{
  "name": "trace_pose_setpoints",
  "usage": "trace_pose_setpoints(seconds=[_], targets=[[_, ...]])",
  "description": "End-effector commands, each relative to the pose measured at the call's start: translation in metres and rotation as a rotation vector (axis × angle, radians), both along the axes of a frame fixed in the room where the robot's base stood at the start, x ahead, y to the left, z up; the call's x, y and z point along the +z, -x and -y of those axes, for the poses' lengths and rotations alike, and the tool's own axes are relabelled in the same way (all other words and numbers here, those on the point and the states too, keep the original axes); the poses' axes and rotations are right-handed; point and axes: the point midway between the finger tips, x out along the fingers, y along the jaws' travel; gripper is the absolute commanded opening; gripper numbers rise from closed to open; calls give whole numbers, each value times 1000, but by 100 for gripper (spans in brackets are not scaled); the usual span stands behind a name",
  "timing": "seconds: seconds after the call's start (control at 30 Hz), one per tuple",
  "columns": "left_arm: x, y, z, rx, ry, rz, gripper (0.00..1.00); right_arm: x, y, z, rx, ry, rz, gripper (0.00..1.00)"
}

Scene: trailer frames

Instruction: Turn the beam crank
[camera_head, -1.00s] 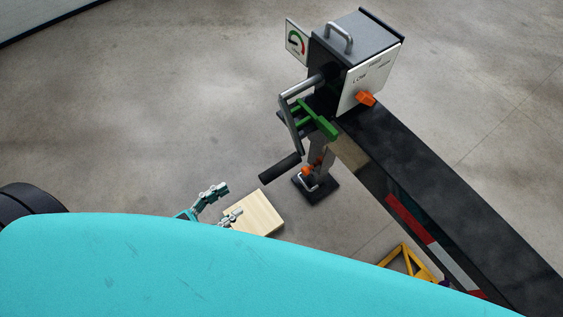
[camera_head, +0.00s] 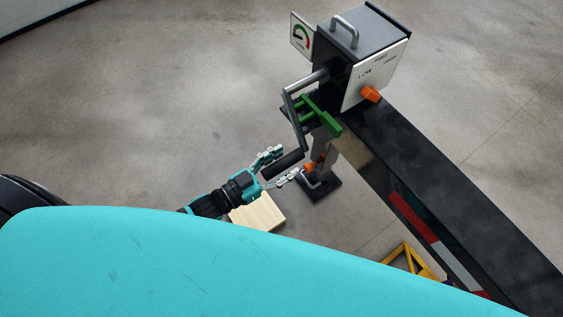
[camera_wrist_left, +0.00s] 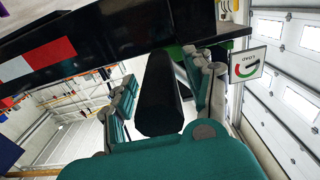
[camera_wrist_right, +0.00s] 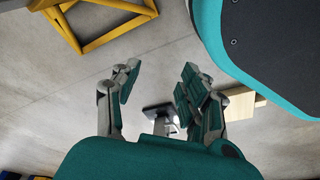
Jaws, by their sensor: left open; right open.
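The beam crank (camera_head: 291,104) is a grey bent arm on the side of the black gearbox, with a black cylindrical grip (camera_head: 284,164) at its lower end. My left gripper (camera_head: 277,167) is open, with its fingers on either side of the black grip. In the left wrist view the grip (camera_wrist_left: 160,95) lies between the two open fingers, with gaps beside it. My right gripper (camera_wrist_right: 152,85) is open and empty, pointing down at the floor; it is hidden in the head view.
The gearbox (camera_head: 345,62) carries an orange knob (camera_head: 371,94) and a gauge sign (camera_head: 301,36). A long black beam (camera_head: 440,165) runs to the lower right. A wooden block (camera_head: 261,212) and a yellow frame (camera_head: 411,258) are on the floor. Open floor lies left.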

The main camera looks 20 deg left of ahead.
Motion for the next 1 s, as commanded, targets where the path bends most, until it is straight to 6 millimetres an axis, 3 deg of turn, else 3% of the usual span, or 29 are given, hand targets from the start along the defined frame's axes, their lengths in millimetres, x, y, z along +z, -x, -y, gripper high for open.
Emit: trace_pose_setpoints(seconds=[0.17,0.57,1.0], targets=[[0,0,0,0,0,0,53,-2,6,1,0,1,-10,44],[0,0,0,0,0,0,1,-4,9,1,0,2,-16,44],[-2,-1,-2,0,-16,12,0,-2,-1,1,1,2,-3,44]])
